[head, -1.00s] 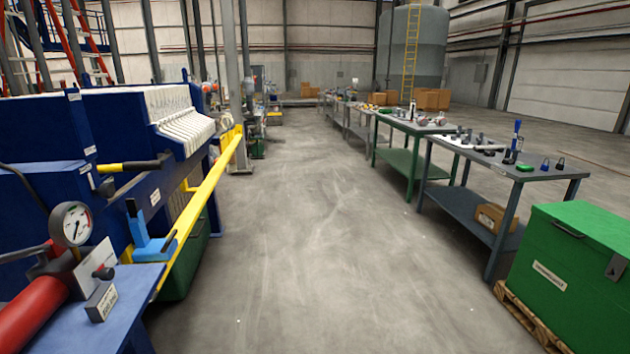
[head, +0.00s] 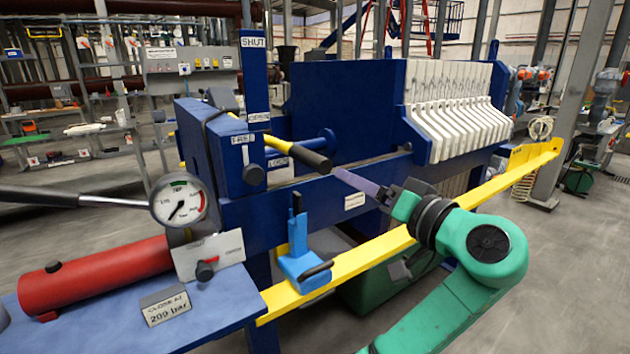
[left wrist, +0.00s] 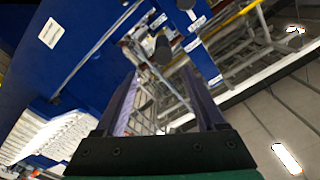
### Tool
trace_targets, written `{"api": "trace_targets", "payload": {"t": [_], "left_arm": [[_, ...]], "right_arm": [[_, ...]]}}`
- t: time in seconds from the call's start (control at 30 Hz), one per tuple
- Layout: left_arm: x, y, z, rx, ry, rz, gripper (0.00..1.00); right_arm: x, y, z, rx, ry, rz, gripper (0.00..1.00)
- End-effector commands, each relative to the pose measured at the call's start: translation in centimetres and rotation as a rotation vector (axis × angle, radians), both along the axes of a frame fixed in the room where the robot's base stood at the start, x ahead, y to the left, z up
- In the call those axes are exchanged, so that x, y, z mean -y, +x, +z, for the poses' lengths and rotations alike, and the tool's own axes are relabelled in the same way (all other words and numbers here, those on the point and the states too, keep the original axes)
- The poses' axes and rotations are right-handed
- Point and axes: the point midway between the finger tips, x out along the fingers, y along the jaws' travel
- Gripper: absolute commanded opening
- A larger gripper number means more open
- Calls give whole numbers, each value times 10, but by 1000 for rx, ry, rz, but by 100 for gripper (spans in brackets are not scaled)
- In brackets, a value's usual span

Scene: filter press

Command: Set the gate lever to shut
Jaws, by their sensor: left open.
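The gate lever (head: 275,142), yellow with a black grip, sticks out from the blue press frame in the head view. It lies by the OPEN label (head: 259,117), low on an upright blue plate with the SHUT label (head: 253,42) at its top. My left gripper (head: 362,222) is open and empty, to the right of the grip and slightly below it, apart from it. In the left wrist view, a dark rounded end (left wrist: 163,50), which looks like the grip, shows ahead between the spread fingers. My right gripper is out of view.
Below the lever are a FREE/LOCK plate with a dark knob (head: 253,174) and a blue handle fitting (head: 302,262) on a long yellow bar (head: 370,257). A gauge (head: 179,199) and red cylinder (head: 100,275) stand left. White filter plates (head: 455,105) are behind.

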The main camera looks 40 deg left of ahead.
Motion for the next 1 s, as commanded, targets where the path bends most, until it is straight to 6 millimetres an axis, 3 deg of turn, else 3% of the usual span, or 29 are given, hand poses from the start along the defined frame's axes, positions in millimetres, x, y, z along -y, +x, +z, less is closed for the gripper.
{"api": "trace_targets", "payload": {"t": [0.17,0.3,0.5,0.6,0.93,0.97,1.0], "left_arm": [[-29,7,3,0,2,8,72],[-66,18,4,-3,4,8,72],[-114,33,3,-4,3,5,72],[-129,38,2,-6,2,4,72],[-138,41,0,-5,1,1,72],[-138,41,0,-5,1,1,64],[-137,41,0,-5,1,1,49]], "right_arm": [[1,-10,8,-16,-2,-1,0],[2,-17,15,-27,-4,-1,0],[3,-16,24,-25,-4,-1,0],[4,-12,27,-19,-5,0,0],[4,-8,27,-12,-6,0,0],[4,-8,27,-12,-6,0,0],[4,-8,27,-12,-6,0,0]]}}
